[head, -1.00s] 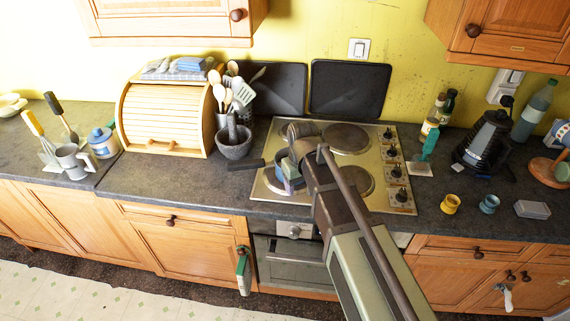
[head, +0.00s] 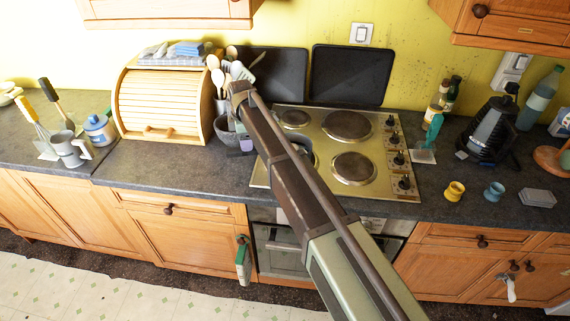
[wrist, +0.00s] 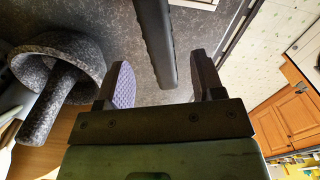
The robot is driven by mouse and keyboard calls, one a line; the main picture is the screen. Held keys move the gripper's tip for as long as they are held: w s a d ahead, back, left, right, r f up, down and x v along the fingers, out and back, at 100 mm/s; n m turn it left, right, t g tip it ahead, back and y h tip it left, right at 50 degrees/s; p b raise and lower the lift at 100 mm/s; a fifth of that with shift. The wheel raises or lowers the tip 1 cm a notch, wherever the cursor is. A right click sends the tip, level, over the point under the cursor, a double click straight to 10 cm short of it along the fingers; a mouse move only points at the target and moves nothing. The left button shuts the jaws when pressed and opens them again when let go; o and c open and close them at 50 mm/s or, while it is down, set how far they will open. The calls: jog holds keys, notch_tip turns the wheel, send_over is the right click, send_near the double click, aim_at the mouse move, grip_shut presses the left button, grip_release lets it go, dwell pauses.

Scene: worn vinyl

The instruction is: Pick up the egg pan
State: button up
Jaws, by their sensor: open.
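The egg pan's dark handle (wrist: 156,40) runs down from the top of the wrist view, its near end between the fingers. My gripper (wrist: 160,72) is open, with one finger on each side of the handle and visible gaps to both. The handle is not held. In the head view, my arm covers nearly all of the pan at the hob's front left; its bowl cannot be made out clearly. A lilac finger pad of my gripper (head: 246,144) shows there beside the mortar.
The grey mortar (wrist: 62,62) with its pestle stands close to the left finger in the wrist view. The bread bin (head: 160,105) is left of it. The hob (head: 322,185) lies right. The counter (head: 180,180) in front of the bread bin is clear.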

notch_tip(320, 180, down, 5)
jog(key=b, duration=0.5)
jog(key=shift+f, duration=0.15)
jog(key=shift+r, duration=0.25)
jog(key=shift+c, duration=0.2)
grip_shut()
